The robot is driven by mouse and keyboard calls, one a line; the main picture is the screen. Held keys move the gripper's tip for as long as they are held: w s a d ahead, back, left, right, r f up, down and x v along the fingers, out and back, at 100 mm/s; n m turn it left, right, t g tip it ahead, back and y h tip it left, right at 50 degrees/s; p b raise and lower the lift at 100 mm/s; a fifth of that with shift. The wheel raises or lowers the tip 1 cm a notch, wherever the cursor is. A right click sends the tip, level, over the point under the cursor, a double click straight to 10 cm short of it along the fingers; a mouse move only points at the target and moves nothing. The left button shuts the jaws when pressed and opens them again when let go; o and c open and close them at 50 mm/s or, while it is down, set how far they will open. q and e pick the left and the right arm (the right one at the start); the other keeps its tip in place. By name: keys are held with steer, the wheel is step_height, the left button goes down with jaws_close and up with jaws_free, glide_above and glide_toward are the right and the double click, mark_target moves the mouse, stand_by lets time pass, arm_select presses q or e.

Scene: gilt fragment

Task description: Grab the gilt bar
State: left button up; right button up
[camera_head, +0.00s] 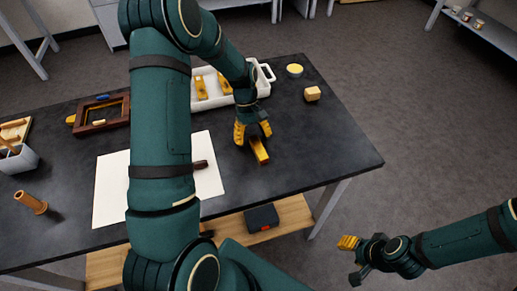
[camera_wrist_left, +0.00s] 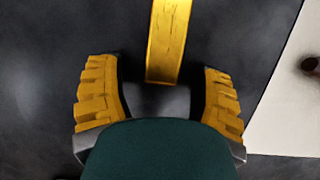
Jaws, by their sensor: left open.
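The gilt bar (camera_head: 259,151) lies on the dark tabletop, right of the white sheet. In the left wrist view the bar (camera_wrist_left: 168,40) comes in from the top edge, and its near end lies between my left fingertips, with gaps on both sides. My left gripper (camera_head: 252,134) is open above the tabletop at the bar, and part of the bar is hidden by it in the head view. The ribbed yellow fingers of my left gripper (camera_wrist_left: 158,80) do not touch the bar. My right gripper (camera_head: 350,250) is off the table at lower right, its jaws unclear.
A white tray (camera_head: 265,88) with yellow pieces stands behind my left gripper. A small wooden block (camera_head: 312,94) and a round yellow-topped item (camera_head: 294,70) are at back right. A white sheet (camera_head: 110,190) bears a dark brown object (camera_head: 201,165). The table's right front is clear.

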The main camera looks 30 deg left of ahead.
arm_select(q)
jaws_close()
